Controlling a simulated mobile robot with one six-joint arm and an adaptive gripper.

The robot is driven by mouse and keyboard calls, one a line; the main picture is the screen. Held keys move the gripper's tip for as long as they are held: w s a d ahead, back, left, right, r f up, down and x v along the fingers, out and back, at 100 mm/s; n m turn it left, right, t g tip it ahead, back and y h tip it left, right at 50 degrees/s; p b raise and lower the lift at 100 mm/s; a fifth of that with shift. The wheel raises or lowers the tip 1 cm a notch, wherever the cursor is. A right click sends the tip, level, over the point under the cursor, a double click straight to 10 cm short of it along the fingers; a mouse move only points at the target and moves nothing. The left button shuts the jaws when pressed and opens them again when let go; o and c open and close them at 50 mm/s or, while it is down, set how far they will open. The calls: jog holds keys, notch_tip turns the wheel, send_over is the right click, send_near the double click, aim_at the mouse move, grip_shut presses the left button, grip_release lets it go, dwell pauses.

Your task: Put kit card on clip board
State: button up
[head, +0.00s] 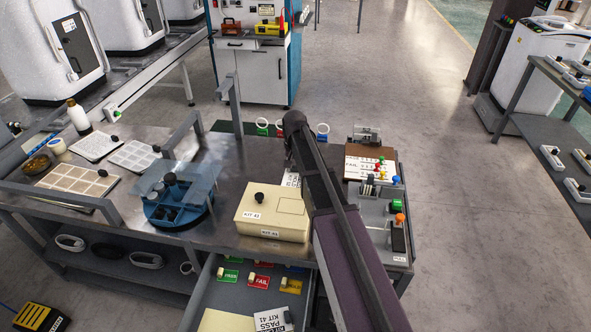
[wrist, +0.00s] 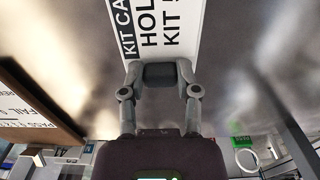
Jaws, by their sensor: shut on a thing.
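My gripper (wrist: 160,80) is shut on the kit card (wrist: 163,40), a white card with black print reading "KIT CA", "HOL" and "KIT 5", cut off by the picture edge. In the head view my arm hides most of the gripper. A white lettered piece (head: 291,180) shows beside my arm; I cannot tell whether it is the held card. The clip board (head: 357,176), brown with a white PASS/FAIL sheet and a metal clip, lies at the right end of the bench. Its edge also shows at left in the wrist view (wrist: 45,112), apart from the card.
Coloured pegs and a grey fixture (head: 370,207) stand by the clip board. A cream KIT 42 box (head: 262,224) and a blue round organiser (head: 176,213) stand left of my arm. An open drawer (head: 235,298) below holds coloured tags and a KIT 41 card (head: 270,320).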

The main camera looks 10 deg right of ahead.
aim_at(295, 168)
jog(key=shift+f, duration=0.2)
jog(key=o, duration=1)
jog(key=shift+r, duration=0.1)
jog(key=shift+r, duration=0.1)
notch_tip(295, 168, up, 12)
jog(key=p, duration=1.2)
jog(key=s+n, duration=0.1)
jog(key=s, duration=0.7)
jog(key=s+a+n, duration=0.1)
jog(key=s+n, duration=0.1)
jog(key=s, duration=0.6)
jog(key=s+n, duration=0.1)
jog(key=s, duration=0.7)
jog(key=shift+s+a+n, duration=0.15)
jog(key=shift+a+n, duration=0.15)
